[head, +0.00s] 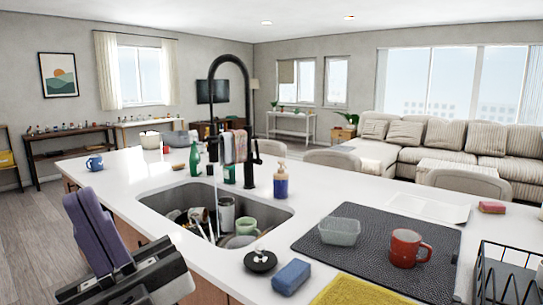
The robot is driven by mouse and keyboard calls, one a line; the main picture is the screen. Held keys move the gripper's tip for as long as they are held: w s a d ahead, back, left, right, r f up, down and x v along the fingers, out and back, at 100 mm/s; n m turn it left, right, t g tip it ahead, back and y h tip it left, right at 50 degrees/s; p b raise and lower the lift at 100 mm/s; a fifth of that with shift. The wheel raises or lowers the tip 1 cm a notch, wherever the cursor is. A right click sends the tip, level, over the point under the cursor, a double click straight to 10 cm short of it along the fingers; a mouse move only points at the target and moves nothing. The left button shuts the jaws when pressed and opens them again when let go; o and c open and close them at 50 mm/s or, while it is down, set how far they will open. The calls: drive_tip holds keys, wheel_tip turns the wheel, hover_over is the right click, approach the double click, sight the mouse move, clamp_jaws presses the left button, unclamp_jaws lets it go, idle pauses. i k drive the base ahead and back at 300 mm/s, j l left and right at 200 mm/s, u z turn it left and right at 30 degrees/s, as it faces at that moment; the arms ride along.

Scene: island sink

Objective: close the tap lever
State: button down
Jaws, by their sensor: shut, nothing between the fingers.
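The black tap (247,95) rises behind the sink and arches high toward the left. Its short black lever (257,150) stands near the base on the right side. A thin pale streak that looks like running water (215,205) drops below the spout into the sink. The sink (282,212) holds cups and dishes. My gripper (86,200), with purplish fingers, is at the lower left, in front of the counter. It is shut and empty, well apart from the tap and lever.
A soap bottle (280,181) stands right of the tap, and a green bottle (194,160) stands left of it. A cloth (239,148) hangs by the tap. A dark mat (440,252) with a glass dish (339,231) and red mug (405,247) lies right. The counter's left part is mostly clear.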

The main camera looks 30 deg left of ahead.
sight(259, 162)
drive_tip(key=i+j+z, duration=0.15)
drive_tip(key=j, duration=0.65)
drive_tip(key=j+z, duration=0.2)
drive_tip(key=j, duration=0.6)
drive_tip(key=j+z, duration=0.15)
drive_tip(key=j, duration=0.65)
drive_tip(key=k+j+z, duration=0.15)
drive_tip(key=j, duration=0.65)
drive_tip(key=j+z, duration=0.2)
drive_tip(key=j, duration=0.6)
drive_tip(key=i, duration=0.9)
